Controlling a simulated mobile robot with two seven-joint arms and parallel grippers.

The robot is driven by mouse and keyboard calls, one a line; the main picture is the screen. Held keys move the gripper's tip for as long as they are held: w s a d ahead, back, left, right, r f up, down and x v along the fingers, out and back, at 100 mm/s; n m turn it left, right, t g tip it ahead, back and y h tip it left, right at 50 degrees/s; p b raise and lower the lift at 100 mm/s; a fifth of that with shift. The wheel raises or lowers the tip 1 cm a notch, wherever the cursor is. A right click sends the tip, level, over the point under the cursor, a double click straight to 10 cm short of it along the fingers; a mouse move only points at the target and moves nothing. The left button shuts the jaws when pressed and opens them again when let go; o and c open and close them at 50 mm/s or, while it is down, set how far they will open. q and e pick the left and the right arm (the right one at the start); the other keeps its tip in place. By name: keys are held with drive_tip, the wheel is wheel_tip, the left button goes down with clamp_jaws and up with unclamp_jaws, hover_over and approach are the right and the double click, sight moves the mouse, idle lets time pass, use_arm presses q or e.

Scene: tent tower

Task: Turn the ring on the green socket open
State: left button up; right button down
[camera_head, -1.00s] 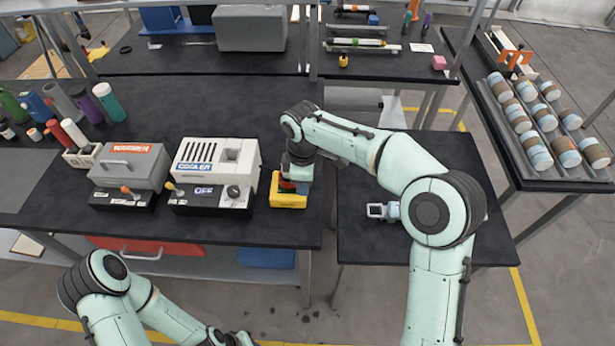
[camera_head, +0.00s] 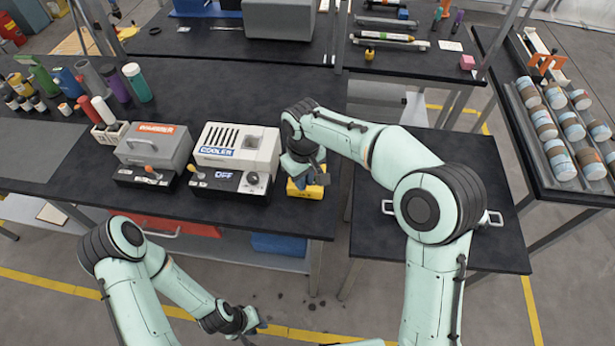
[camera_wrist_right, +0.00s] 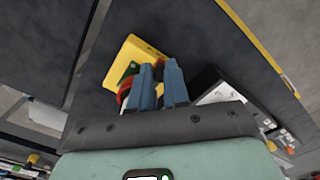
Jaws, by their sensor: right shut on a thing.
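A yellow block (camera_head: 300,190) sits at the front right corner of the dark bench, right of the cooler. In the right wrist view the yellow block (camera_wrist_right: 128,56) shows a green part (camera_wrist_right: 131,69), seemingly the green socket, and a red rounded part (camera_wrist_right: 124,94) beside the fingers. My right gripper (camera_head: 312,180) is down at this block. Its blue fingers (camera_wrist_right: 160,84) stand a little apart, closed around a part they mostly hide, seemingly the ring. How far the ring is turned cannot be seen. My left gripper (camera_head: 258,326) hangs low in front of the bench, apart from everything; its opening is unclear.
The cooler (camera_head: 238,145) and warmer (camera_head: 155,150) stand left of the block. Bottles (camera_head: 138,82) stand on the bench further left. A second dark table (camera_head: 370,240) lies right, across a narrow gap. A tray of cans (camera_head: 560,130) is far right.

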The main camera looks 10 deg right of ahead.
drive_tip(key=shift+w+a, duration=0.1)
idle(0.4)
drive_tip(key=c, duration=1.1)
unclamp_jaws()
use_arm(q)
drive_tip(key=shift+w, duration=0.1)
drive_tip(key=w+r+p, duration=0.2)
drive_tip(key=w, duration=0.1)
drive_tip(key=shift+r, duration=0.3)
use_arm(e)
wheel_tip(320, 180, up, 14)
drive_tip(key=shift+f, duration=0.25)
use_arm(q)
drive_tip(key=shift+s, duration=0.15)
use_arm(e)
drive_tip(key=shift+f, duration=0.1)
